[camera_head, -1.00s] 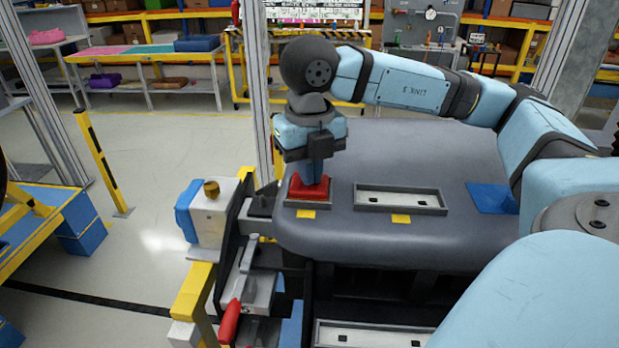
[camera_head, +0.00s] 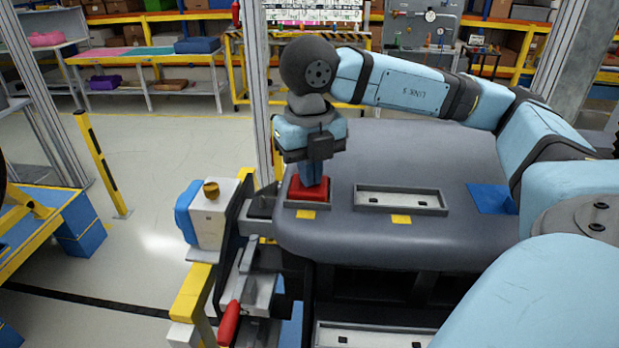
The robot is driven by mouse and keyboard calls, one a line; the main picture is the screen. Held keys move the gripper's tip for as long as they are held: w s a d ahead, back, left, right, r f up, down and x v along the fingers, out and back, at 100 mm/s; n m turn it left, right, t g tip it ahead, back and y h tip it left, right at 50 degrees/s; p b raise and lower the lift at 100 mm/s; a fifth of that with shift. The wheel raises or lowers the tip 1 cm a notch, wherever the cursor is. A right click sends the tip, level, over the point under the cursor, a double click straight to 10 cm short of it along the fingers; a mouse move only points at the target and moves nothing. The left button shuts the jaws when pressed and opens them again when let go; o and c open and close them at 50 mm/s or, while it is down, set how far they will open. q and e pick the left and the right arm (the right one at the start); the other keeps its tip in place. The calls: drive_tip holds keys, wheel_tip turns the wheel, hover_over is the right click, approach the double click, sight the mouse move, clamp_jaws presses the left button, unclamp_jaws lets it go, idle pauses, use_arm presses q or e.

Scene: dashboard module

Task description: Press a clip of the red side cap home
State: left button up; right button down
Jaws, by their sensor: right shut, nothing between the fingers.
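The red side cap (camera_head: 308,193) sits in the small grey recess at the left end of the dark grey dashboard module (camera_head: 385,160). My right gripper (camera_head: 312,182) points straight down over the cap with its fingers closed and empty. Its fingertips appear to touch the top of the cap or hover just over it; I cannot tell which. The fingers hide the cap's rear middle part. The clips cannot be made out. My left gripper is out of view.
A second recess (camera_head: 401,198) with a pale floor and dark slots lies open to the right. Yellow labels mark both recesses. A blue patch (camera_head: 491,198) lies farther right. A clamp with a red handle (camera_head: 229,323) and a fixture post stand at the module's left end.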

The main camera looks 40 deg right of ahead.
drive_tip(key=shift+w+r+p, duration=0.1)
drive_tip(key=shift+r+p, duration=0.45)
drive_tip(key=shift+r, duration=0.15)
wheel_tip(320, 180, up, 7)
drive_tip(key=p, duration=0.4)
drive_tip(key=shift+f, duration=0.2)
